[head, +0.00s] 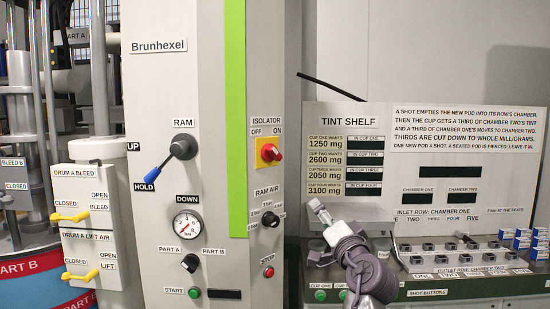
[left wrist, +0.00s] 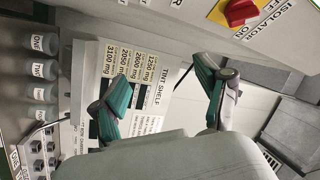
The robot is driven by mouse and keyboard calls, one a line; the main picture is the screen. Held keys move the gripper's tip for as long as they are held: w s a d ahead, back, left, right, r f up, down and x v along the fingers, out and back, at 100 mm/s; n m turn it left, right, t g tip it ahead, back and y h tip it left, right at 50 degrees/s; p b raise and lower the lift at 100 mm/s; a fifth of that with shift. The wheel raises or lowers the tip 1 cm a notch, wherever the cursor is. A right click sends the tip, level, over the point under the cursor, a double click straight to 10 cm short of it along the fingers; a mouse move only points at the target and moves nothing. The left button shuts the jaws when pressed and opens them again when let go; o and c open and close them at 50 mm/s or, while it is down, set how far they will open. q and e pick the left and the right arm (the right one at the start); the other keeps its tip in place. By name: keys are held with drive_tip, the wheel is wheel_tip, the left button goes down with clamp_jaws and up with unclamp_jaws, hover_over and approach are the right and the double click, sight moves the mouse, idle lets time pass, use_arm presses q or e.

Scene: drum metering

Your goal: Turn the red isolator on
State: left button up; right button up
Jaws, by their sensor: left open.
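The red isolator handle (head: 270,153) sits on a yellow plate on the grey Brunhexel panel, below an "ISOLATOR" label with OFF at left and ON at right. Which mark it points to is hard to tell. It also shows at the top edge of the left wrist view (left wrist: 240,12), partly cut off. My left gripper (head: 319,210) is below and to the right of the isolator, in front of the tint shelf, apart from it. In the left wrist view its two teal-padded fingers (left wrist: 155,82) are spread with nothing between them. My right gripper is not in view.
Below the isolator are the ram air selector (head: 270,219) and a red stop button (head: 268,271). The blue-tipped ram lever (head: 180,150) juts out at left. The tint shelf board (head: 425,150) stands at right, with pods and buttons in front. Space before the isolator looks clear.

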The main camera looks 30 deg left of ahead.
sight(276, 157)
use_arm(q)
drive_tip(key=s+a+r+n+g+y, duration=0.35)
drive_tip(key=s+r, duration=0.25)
drive_tip(key=r, duration=0.4)
drive_tip(key=shift+n+t, duration=0.25)
drive_tip(key=shift+t, duration=0.1)
drive_tip(key=p+x, duration=0.4)
drive_tip(key=x, duration=0.7)
drive_tip(key=shift+w+a+r, duration=0.2)
drive_tip(key=shift+w, duration=0.05)
drive_tip(key=shift+w+a, duration=0.3)
drive_tip(key=shift+a, duration=0.15)
